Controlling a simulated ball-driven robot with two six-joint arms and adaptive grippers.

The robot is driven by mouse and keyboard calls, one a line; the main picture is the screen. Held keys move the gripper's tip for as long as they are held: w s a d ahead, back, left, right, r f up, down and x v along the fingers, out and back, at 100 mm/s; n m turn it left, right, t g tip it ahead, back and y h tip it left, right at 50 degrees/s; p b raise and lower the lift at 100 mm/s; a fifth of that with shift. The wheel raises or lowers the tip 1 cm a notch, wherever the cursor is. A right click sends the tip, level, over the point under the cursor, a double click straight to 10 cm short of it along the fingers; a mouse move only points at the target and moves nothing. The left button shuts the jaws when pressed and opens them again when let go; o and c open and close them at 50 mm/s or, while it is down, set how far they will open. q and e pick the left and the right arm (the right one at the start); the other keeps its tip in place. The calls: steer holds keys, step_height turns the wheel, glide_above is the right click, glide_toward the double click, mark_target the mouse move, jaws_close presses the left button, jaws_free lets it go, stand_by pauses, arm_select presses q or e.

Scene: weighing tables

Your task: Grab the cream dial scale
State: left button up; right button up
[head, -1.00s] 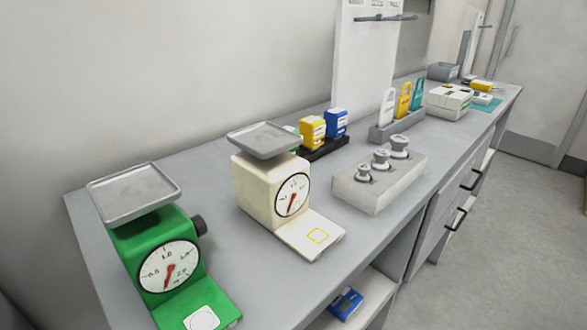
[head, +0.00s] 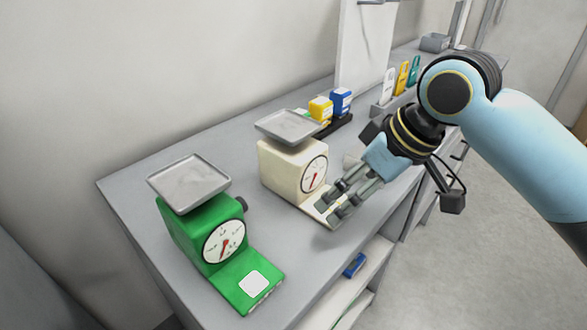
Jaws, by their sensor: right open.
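The cream dial scale (head: 283,169) stands upright on the grey table in the head view, with a grey metal pan (head: 288,126) on top and a round white dial with a red pointer on its front. My right gripper (head: 331,212) is open at the scale's front right, its fingers over the low front plate and partly hiding it. I cannot tell whether the fingers touch the plate. My left gripper is not in view.
A green dial scale (head: 185,228) stands to the left on the table (head: 137,192). Yellow (head: 320,109) and blue (head: 341,101) boxes sit in a dark tray behind the cream scale. Coloured tags (head: 402,77) stand farther back. A blue item (head: 354,265) lies on the shelf below.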

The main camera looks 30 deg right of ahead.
steer(key=y, duration=0.2)
glide_toward(314, 152)
steer(key=shift+n, duration=0.4)
steer(key=x, duration=0.5)
steer(key=shift+a+r, duration=0.2)
steer(key=shift+a, duration=0.1)
steer(key=shift+d+p+x, duration=0.15)
steer(key=shift+p+x, duration=0.1)
steer(key=shift+x, duration=1.15)
steer(key=shift+d+p+x, duration=0.15)
steer(key=shift+p+x, duration=0.05)
steer(key=shift+x, duration=1.2)
steer(key=shift+s+f, duration=0.15)
steer(key=c, duration=1.2)
steer(key=shift+t, duration=0.3)
steer(key=shift+c, duration=1.3)
